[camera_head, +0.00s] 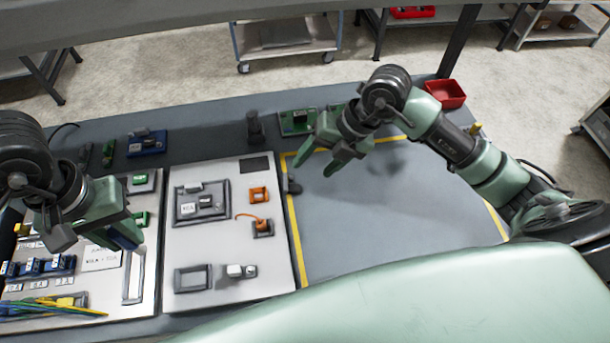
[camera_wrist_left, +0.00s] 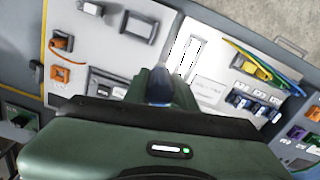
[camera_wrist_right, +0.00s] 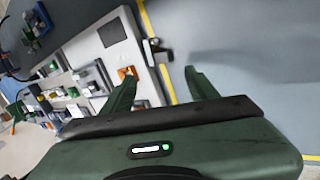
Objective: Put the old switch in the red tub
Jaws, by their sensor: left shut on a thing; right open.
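My left gripper (camera_head: 120,234) is shut on a dark blue block-like thing (camera_head: 126,241), above the white panel at the left. That blue thing shows between the fingers in the left wrist view (camera_wrist_left: 159,86); I cannot tell for certain that it is the old switch. A red tub (camera_head: 446,93) stands at the back right corner of the table, behind my right arm. My right gripper (camera_head: 322,158) is open and empty over the table's middle, left of the tub. Its spread fingers show in the right wrist view (camera_wrist_right: 162,88).
Several blue switches (camera_head: 35,266) sit on the left panel, with coloured wires (camera_head: 50,310) below. The middle panel (camera_head: 225,270) carries frames and orange parts (camera_head: 259,194). A green board (camera_head: 297,121) lies at the back. The yellow-outlined area (camera_head: 390,225) is clear. Another red bin (camera_head: 412,12) is on a far shelf.

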